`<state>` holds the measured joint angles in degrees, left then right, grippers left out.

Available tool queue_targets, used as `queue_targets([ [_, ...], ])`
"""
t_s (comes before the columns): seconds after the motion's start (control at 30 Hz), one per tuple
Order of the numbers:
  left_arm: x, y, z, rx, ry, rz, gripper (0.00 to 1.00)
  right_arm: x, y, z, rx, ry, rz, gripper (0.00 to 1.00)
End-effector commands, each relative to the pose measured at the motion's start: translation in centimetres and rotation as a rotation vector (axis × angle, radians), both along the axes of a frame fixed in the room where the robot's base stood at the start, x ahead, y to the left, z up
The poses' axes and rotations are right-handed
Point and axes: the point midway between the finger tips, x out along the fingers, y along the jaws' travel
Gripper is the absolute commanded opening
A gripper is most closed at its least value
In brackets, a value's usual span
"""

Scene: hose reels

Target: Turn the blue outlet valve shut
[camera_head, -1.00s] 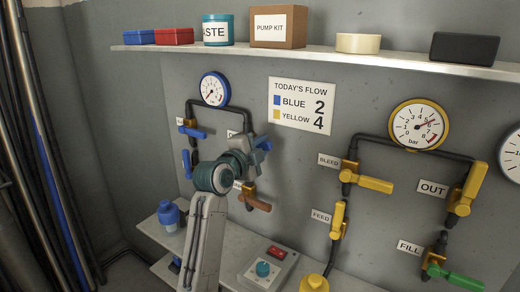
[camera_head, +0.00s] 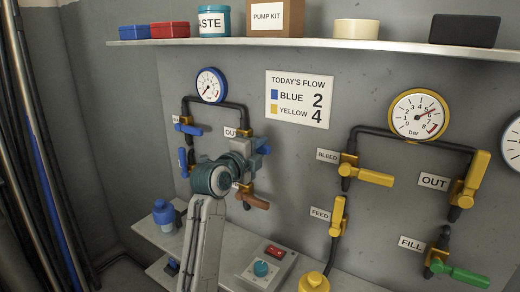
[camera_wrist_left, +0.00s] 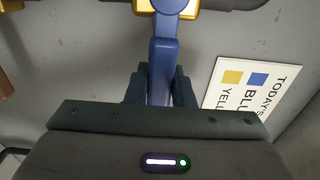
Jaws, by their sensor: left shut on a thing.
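The blue outlet valve sits below the blue gauge at the right end of the dark pipe, beside its "OUT" label (camera_head: 237,132). Its blue handle (camera_head: 263,148) pokes out past my left gripper (camera_head: 253,150), which covers most of the valve. In the left wrist view the handle (camera_wrist_left: 163,55) runs straight down from a brass body (camera_wrist_left: 167,7) between the two dark fingers of the left gripper (camera_wrist_left: 161,88). The gripper is shut on the handle. The handle's exact angle to the pipe is hard to tell. My right gripper is not in view.
Other blue handles (camera_head: 188,129) sit to the left, and an orange handle (camera_head: 254,201) just below my gripper. Yellow valves (camera_head: 375,177) and a green one (camera_head: 460,273) are further right. A shelf (camera_head: 300,43) runs above; a lower ledge (camera_head: 225,245) holds a control box.

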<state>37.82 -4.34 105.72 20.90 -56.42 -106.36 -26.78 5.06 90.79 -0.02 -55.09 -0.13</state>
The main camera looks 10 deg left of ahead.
Motion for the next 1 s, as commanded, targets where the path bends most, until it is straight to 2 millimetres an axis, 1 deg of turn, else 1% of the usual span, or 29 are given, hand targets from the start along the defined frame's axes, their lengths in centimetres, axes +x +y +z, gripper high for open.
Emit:
queue_targets([
  [0.1,0.0,0.0,-0.3,0.003,0.005,0.0,0.0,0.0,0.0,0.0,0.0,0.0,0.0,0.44],
  [0.13,0.0,0.0,-0.3,0.003,0.005,0.0,0.25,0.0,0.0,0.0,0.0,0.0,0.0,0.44],
  [0.2,0.0,0.0,-0.3,0.003,0.004,0.0,0.39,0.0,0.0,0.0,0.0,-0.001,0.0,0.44],
  [0.23,0.0,0.0,-0.2,0.003,0.004,0.0,0.44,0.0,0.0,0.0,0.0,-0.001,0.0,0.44],
  [0.5,0.0,0.0,-0.1,0.001,0.002,0.0,0.44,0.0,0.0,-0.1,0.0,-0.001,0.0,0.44],
  [0.63,-0.8,0.4,-0.2,0.001,0.002,0.001,0.44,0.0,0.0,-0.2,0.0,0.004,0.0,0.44],
  [0.7,-1.8,0.8,-0.3,0.003,0.001,0.002,0.44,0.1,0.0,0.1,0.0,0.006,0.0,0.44],
  [0.77,-2.9,1.1,-0.3,0.003,0.001,0.002,0.44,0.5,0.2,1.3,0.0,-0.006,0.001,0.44],
  [1.0,-7.5,2.8,-0.3,0.004,0.0,0.002,0.44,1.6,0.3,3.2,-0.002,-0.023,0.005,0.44],
])
